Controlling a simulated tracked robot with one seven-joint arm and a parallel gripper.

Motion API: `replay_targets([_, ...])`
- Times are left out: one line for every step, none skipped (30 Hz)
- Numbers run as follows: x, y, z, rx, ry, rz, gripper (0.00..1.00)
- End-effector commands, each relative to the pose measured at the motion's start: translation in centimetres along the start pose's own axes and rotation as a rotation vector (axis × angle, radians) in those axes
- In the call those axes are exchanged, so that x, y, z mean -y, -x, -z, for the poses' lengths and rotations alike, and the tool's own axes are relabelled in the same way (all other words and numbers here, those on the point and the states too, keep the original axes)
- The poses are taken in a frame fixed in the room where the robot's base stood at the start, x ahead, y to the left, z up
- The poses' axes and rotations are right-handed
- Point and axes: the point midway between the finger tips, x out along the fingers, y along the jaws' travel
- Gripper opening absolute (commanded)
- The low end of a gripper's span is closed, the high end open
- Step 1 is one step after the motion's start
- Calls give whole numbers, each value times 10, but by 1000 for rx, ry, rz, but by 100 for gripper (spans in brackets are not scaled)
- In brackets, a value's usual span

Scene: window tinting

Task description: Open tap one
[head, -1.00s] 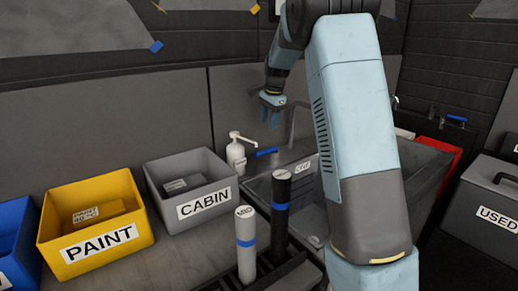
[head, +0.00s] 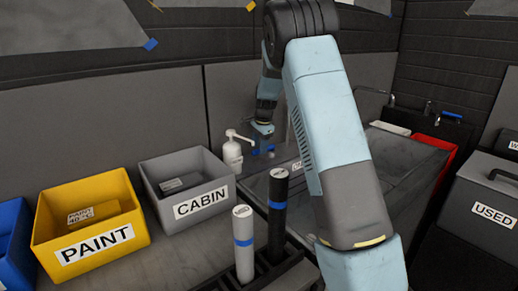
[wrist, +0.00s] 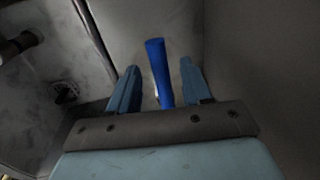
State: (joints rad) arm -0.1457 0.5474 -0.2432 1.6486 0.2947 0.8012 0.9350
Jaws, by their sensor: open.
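A blue lever handle (head: 270,149) is at the back edge of the sink, just right of the white pump bottle. It also shows in the wrist view (wrist: 157,62), where it stands between the two fingers of my gripper (wrist: 159,70), with gaps on both sides. In the head view my gripper (head: 262,145) reaches down to the handle, open. A label at the sink's back edge is partly covered by my arm, and its text is too small to read surely. The tap's spout is mostly hidden behind my arm.
The sink (head: 253,188) lies under my arm. The white pump bottle (head: 232,154) stands close left of my gripper. A grey CABIN bin (head: 160,205) and yellow PAINT bin (head: 135,235) are left. Another blue lever (head: 452,115) is at the far right.

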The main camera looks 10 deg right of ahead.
Motion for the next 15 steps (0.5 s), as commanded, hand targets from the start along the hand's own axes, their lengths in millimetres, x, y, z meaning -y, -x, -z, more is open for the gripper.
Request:
replay_targets([0, -5, 0, 1, 0, -1, 48])
replay_targets([0, -8, 0, 1, 0, -1, 48])
replay_targets([0, -10, 0, 0, 0, -1, 48])
replay_targets([0, -12, 0, 0, 0, -1, 48])
replay_targets([0, -13, 0, 0, 0, 0, 48])
replay_targets([0, -15, 0, 0, 0, 0, 48])
replay_targets([0, -15, 0, 0, 0, 0, 48])
replay_targets([0, -16, 0, 0, 0, 0, 48])
replay_targets([0, -16, 0, 0, 0, 0, 48])
replay_targets([0, -16, 0, 0, 0, 0, 48])
replay_targets([0, -16, 0, 0, 0, 0, 48])
replay_targets([0, -16, 0, 0, 0, 0, 48])
replay_targets([0, -16, 0, 0, 0, 0, 48])
replay_targets([0, -16, 0, 0, 0, 0, 48])
replay_targets([0, -16, 0, 0, 0, 0, 48])
